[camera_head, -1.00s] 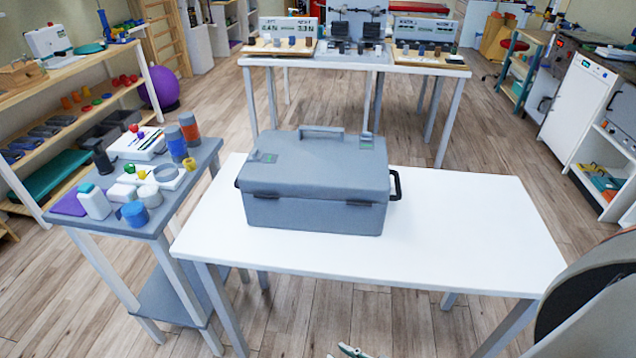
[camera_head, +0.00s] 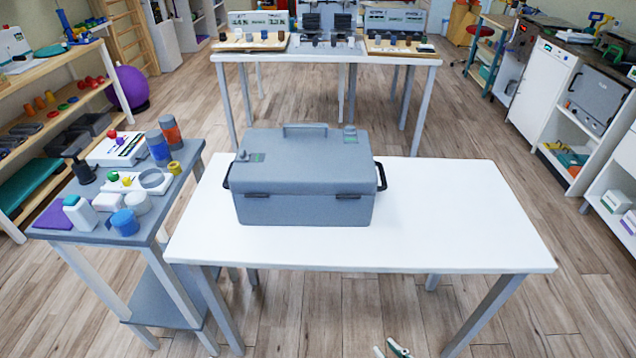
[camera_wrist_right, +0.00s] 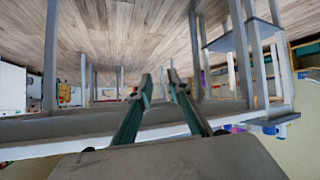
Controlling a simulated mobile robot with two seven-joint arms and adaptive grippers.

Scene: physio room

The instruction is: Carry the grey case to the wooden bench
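The grey case (camera_head: 305,180) sits closed and upright on the white table (camera_head: 450,215), left of the table's middle. It has a top handle and a black handle at each end. My right gripper (camera_head: 388,350) shows only as fingertips at the bottom edge of the head view, nearer than the table's front edge and apart from the case. In the right wrist view its two green-grey fingers (camera_wrist_right: 160,80) are apart with nothing between them. My left gripper is not in view. I cannot tell which surface is the wooden bench.
A grey side table (camera_head: 95,234) crowded with bottles and cups stands close on the left. Behind is another table (camera_head: 335,57) with display boards. Wooden shelves (camera_head: 60,101) and a purple ball (camera_head: 128,88) are at the left. Floor to the right is clear before white cabinets (camera_head: 541,83).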

